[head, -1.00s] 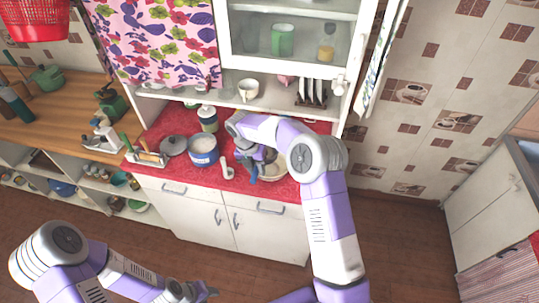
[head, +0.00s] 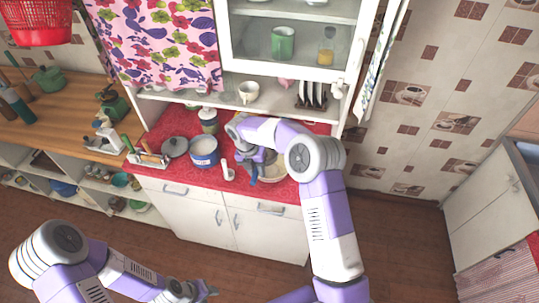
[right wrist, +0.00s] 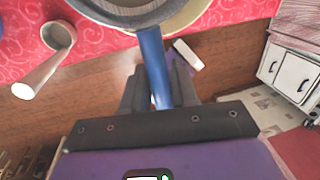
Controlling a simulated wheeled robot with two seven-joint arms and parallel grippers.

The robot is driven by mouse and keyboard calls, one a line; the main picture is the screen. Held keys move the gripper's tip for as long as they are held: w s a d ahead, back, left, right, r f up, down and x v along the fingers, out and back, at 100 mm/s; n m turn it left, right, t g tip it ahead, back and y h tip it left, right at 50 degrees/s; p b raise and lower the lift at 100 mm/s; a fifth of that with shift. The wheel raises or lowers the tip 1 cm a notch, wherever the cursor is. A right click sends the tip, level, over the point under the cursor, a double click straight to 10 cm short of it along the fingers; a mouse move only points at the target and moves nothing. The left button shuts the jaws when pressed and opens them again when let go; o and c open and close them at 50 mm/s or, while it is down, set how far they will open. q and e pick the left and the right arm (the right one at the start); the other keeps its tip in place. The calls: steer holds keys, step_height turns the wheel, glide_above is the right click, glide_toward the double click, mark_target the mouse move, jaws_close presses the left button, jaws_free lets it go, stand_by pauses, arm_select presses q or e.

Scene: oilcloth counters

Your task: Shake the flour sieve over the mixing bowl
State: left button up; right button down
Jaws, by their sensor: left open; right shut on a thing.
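The flour sieve's blue handle (right wrist: 153,62) is between the fingers of my right gripper (right wrist: 160,82), which is shut on it. The sieve's grey round rim (right wrist: 128,20) is cut off at the top of the right wrist view. The sieve is over the cream mixing bowl (right wrist: 188,17), whose edge shows beyond the rim. In the head view my right gripper (head: 256,161) is above the red counter, and the bowl (head: 275,181) is partly hidden by my arm. The sieve's inside is not clearly visible. My left gripper (head: 206,290) is open and empty, low in front of the cabinet.
A white ladle (head: 228,172) lies left of the bowl near the counter's front edge. A blue pot (head: 204,154) with pale contents, a grey lid (head: 174,147) and a jar (head: 208,121) stand further left. A shelf (head: 190,98) with a cup (head: 248,92) hangs behind.

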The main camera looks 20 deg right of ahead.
steer(key=shift+w+a, duration=0.1)
steer(key=shift+a, duration=0.05)
steer(key=shift+d, duration=0.2)
steer(key=s+d, duration=0.1)
steer(key=d, duration=0.1)
steer(key=s+d, duration=0.2)
steer(key=shift+s+d, duration=0.1)
steer(key=shift+d, duration=0.05)
steer(key=w+a, duration=0.1)
steer(key=a, duration=0.1)
steer(key=w+a+p, duration=0.1)
steer(key=a, duration=0.1)
steer(key=shift+w, duration=0.35)
steer(key=shift+w+a, duration=0.25)
steer(key=shift+a, duration=0.1)
steer(key=shift+d, duration=0.1)
steer(key=shift+s, duration=0.1)
